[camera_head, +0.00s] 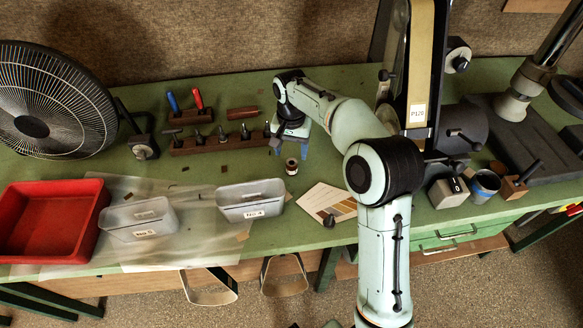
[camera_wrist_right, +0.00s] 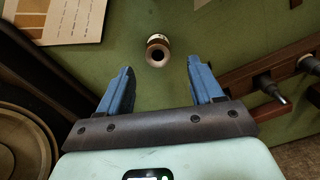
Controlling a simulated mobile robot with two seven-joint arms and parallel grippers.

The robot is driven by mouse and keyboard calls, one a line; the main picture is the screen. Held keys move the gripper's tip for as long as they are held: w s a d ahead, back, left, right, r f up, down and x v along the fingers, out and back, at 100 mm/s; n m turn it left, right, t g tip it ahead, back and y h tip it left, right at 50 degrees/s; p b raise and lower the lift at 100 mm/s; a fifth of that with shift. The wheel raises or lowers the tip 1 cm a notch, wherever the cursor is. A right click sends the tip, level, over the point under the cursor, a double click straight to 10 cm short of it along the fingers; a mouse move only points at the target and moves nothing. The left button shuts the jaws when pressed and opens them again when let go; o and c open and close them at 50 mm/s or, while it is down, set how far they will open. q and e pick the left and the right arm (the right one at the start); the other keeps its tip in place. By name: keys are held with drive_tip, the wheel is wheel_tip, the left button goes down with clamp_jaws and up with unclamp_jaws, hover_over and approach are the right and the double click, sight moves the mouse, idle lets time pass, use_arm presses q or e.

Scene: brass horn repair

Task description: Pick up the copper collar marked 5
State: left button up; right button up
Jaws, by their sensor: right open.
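A small copper-coloured collar (camera_head: 292,167) stands on the green bench, with a pale label band around it. In the right wrist view the collar (camera_wrist_right: 157,50) lies beyond and between the fingertips, its dark round hole showing. I cannot read a number on it. My right gripper (camera_head: 290,147) is above and just behind the collar in the head view, pointing down. Its blue fingers (camera_wrist_right: 163,75) are spread apart, empty and not touching the collar. My left gripper is not in view.
A wooden tool rack (camera_head: 215,143) stands close left of the gripper. A grey bin (camera_head: 250,214) and a colour card (camera_head: 325,203) lie in front. A red tray (camera_head: 38,232), a fan (camera_head: 45,100) and a belt machine (camera_head: 418,75) flank the space. Bench around the collar is clear.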

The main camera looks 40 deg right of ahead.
sight(292, 162)
drive_tip(key=f, duration=0.5)
drive_tip(key=shift+s+f+b, duration=0.1)
drive_tip(key=shift+s+b, duration=0.1)
drive_tip(key=shift+b, duration=0.1)
drive_tip(key=c, duration=1.2)
